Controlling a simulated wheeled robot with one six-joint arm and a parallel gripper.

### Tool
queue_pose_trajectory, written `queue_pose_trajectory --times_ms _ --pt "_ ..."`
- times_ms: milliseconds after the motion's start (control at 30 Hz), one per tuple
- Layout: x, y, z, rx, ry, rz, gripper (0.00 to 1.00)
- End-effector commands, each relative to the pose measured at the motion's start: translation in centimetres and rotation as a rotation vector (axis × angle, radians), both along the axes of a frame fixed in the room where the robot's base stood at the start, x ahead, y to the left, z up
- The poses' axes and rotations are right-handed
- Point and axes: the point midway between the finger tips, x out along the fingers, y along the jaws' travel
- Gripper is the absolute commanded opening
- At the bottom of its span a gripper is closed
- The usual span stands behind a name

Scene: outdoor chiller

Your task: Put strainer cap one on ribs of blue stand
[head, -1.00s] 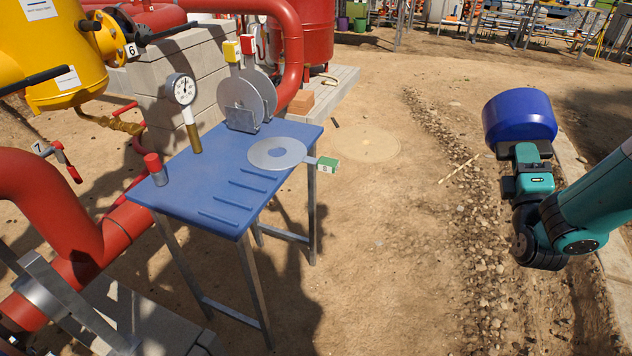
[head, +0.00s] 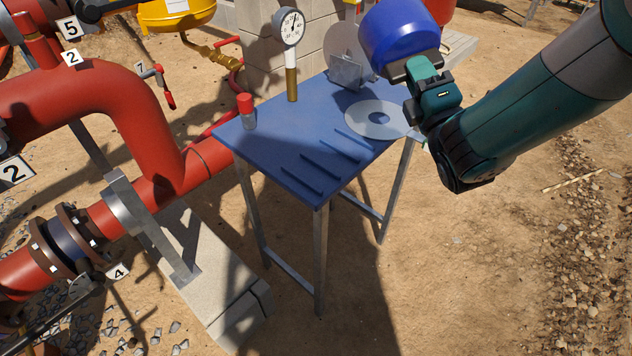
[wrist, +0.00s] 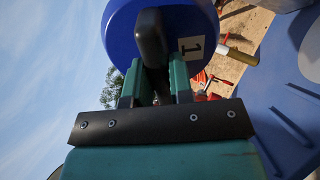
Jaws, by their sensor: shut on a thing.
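Strainer cap one (head: 399,38) is a round blue cap; in the wrist view it (wrist: 122,30) shows a label "1" and a dark grip bar. My gripper (head: 412,68) is shut on this bar, its teal fingers on both sides in the wrist view (wrist: 157,85). The cap is held in the air over the back right of the blue stand (head: 262,150), apart from its top. The stand's raised ribs (head: 322,165) lie bare near its front right edge. The wrist view shows part of the blue stand (wrist: 265,100) at the right.
On the stand are a flat grey ring (head: 365,121), a pressure gauge (head: 291,75), a red-capped bottle (head: 246,110) and upright discs in a holder (head: 345,70). Red pipes (head: 150,115) stand at the left. Open ground lies at the front right.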

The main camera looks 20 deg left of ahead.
Motion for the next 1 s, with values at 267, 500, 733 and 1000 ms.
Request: queue_pose_trajectory --times_ms 267,500,733,1000 --pt "-7.9 10.4 2.3 0.018 -0.002 0.226 0.00" --pt "-10.2 12.4 2.2 0.029 0.002 0.273 0.00" --pt "-10.1 12.3 -3.1 0.029 0.003 0.271 0.00" --pt "-10.1 12.2 -9.5 0.030 0.003 0.271 0.00"
